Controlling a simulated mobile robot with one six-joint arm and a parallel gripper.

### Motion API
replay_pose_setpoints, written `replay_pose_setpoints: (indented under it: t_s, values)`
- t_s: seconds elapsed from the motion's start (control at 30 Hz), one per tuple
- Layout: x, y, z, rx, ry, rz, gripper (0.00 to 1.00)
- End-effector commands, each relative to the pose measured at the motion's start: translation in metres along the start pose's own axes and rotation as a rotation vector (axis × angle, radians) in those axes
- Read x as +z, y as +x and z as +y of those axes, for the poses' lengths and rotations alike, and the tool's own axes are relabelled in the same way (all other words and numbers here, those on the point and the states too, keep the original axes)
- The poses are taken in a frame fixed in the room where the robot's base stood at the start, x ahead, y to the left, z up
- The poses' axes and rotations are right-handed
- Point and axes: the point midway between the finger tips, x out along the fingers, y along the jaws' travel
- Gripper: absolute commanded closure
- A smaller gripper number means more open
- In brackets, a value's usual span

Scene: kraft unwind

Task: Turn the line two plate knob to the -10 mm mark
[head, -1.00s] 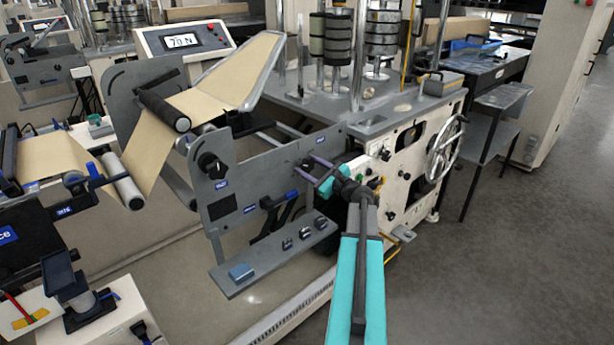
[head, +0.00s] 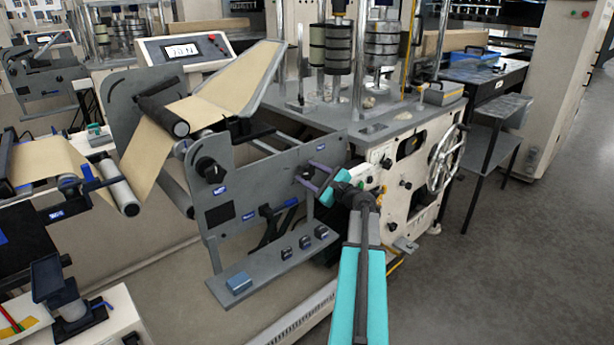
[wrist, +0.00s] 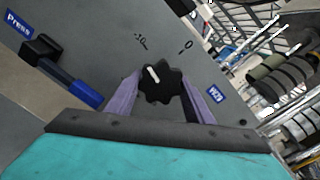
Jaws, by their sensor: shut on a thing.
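The plate knob (wrist: 163,88) is black and lobed, with a white pointer line, on a grey plate (wrist: 110,40). Its pointer is aimed up and left in the wrist view, roughly toward a mark (wrist: 140,41) that looks like -10. A 0 mark (wrist: 186,46) is printed to the right of that one. My gripper (wrist: 164,78) has its purple fingers on both sides of the knob and is shut on it. In the head view, my gripper (head: 309,180) reaches the right end of the grey side plate (head: 262,180), and its fingers largely hide the knob.
A blue label (wrist: 217,93) sits right of the knob. A blue-handled black lever (wrist: 70,80) projects from the plate at left. Another black knob (head: 210,170) is farther left. A shelf (head: 270,262) with small blocks lies below. A handwheel (head: 446,157) stands at right.

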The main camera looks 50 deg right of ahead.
Motion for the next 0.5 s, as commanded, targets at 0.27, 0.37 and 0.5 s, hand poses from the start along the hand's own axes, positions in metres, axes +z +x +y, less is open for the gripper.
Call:
replay_pose_setpoints:
  t_s: [0.27, 0.37, 0.5]
  values:
    - [0.0011, 0.0009, -0.0008, -0.001, 0.001, -0.002, 0.34]
    - [0.0007, 0.0005, -0.0008, -0.001, 0.002, -0.001, 0.34]
    - [0.0003, -0.001, -0.0007, -0.001, 0.002, -0.001, 0.34]
